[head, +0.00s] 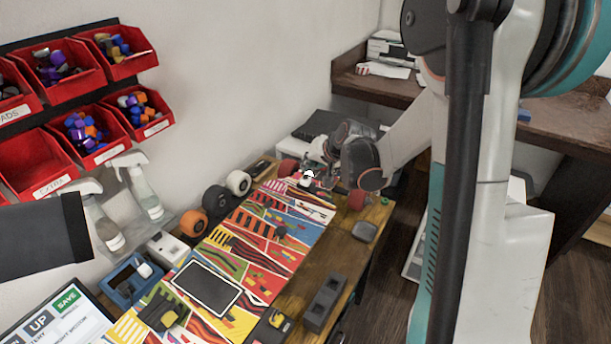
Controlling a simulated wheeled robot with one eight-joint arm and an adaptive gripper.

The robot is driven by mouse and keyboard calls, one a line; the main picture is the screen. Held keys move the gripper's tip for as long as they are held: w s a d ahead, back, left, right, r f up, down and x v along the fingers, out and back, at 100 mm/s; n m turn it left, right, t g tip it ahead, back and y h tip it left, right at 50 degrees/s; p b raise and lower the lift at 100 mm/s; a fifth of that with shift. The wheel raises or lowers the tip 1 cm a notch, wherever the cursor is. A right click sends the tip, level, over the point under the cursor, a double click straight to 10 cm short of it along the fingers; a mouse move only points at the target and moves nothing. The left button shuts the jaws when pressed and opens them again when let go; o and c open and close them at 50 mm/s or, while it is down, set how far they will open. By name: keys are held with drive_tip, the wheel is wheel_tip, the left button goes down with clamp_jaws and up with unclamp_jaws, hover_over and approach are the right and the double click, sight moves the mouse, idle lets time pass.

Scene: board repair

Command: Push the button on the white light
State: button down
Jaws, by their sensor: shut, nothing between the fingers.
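I cannot tell for certain which item is the white light. A small white item (308,174) shows at the far end of the colourful board, right by the front of my gripper, and its button is too small to make out. My gripper (322,177) reaches in from the right over that end of the board, beside a red wheel. Its fingers are small, dark and partly lost against the parts behind them. It is shut and holds nothing. I cannot tell whether it touches the white item.
The patterned board (283,258) lies along the wooden bench, with a black tablet (207,287) on it. Orange (219,201) and white (238,183) wheels stand along its left edge. Spray bottles (146,190) and red bins (110,108) are at the wall. A grey block (324,302) is at front right.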

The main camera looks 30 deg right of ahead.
sight(308, 177)
drive_tip(key=shift+r+p, duration=2.1)
drive_tip(key=shift+r, duration=0.9)
